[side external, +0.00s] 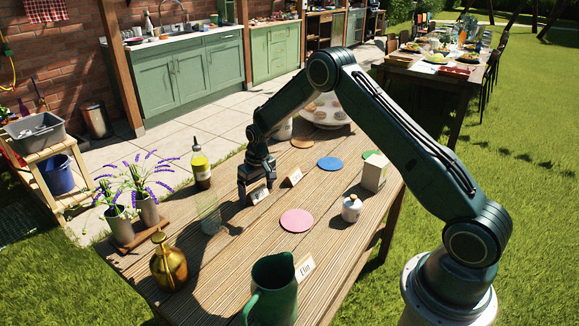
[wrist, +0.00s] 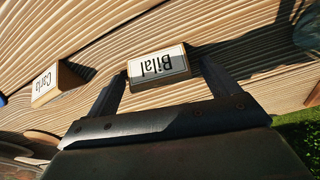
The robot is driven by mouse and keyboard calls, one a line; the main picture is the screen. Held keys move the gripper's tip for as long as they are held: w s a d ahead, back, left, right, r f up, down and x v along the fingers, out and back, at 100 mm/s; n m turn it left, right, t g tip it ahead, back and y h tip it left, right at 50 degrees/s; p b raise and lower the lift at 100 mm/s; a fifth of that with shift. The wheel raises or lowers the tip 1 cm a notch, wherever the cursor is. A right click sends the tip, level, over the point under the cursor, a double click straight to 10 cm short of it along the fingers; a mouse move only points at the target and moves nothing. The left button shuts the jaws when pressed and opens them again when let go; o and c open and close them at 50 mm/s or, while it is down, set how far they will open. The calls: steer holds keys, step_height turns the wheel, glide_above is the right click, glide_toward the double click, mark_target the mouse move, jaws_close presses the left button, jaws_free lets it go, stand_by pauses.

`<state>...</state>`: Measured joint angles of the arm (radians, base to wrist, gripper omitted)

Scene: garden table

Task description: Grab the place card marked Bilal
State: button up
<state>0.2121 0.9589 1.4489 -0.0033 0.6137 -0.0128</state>
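The place card marked Bilal (wrist: 158,66) is a small wooden block with a white label, upside down in the wrist view. My gripper (wrist: 162,68) is around it, one finger beside each end. A narrow gap seems to show at the right finger; contact at the left finger is unclear. In the side external view my gripper (side external: 254,192) is low at the table, and the Bilal card (side external: 259,194) shows between its fingers, its text too small to read there. The card seems to rest on the wooden table (side external: 240,255).
A card marked "Carlo" (wrist: 46,84) stands close by; it also shows in the side external view (side external: 294,177). A clear glass (side external: 208,214) and an oil bottle (side external: 201,167) stand left of my gripper. A pink disc (side external: 297,220) lies to the right. A green jug (side external: 273,292) stands in front.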

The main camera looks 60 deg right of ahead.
steer(key=c, duration=0.9)
steer(key=shift+r, duration=0.1)
step_height(320, 180, up, 20)
stand_by(0.6)
